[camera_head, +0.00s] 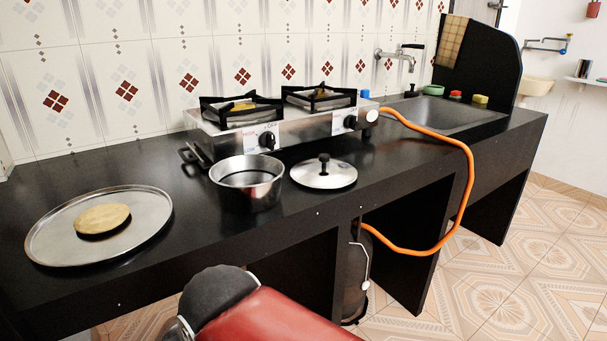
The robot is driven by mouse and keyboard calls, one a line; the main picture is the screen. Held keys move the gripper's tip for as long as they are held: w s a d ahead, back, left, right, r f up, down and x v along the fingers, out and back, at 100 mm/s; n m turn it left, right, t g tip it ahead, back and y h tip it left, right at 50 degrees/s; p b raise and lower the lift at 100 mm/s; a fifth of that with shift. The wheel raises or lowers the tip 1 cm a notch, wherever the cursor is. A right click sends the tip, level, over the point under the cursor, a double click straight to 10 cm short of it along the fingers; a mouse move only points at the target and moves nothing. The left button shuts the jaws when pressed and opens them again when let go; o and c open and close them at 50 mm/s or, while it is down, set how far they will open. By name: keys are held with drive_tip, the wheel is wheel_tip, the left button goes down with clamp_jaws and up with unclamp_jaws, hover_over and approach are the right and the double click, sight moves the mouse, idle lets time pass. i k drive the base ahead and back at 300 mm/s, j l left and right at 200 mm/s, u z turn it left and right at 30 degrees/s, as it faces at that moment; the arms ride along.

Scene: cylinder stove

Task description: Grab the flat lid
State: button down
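A round metal lid (324,174) with a black knob lies on the black counter, right of the steel pot and in front of the stove. It looks low and slightly domed, knob up. The open steel pot (247,192) stands beside it on the left with its handle toward the back left. My gripper is not in view. A red and black part of my own arm shows at the bottom middle, below the counter's front edge and apart from the lid.
A round metal tray (60,231) with a tan disc (103,218) lies at the left of the counter (197,221). A two-burner stove (285,131) stands behind the lid. An orange hose (469,190) runs from the stove down the front. A sink (440,114) is at the right.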

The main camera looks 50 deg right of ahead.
sight(324, 173)
drive_tip(key=z, duration=1.55)
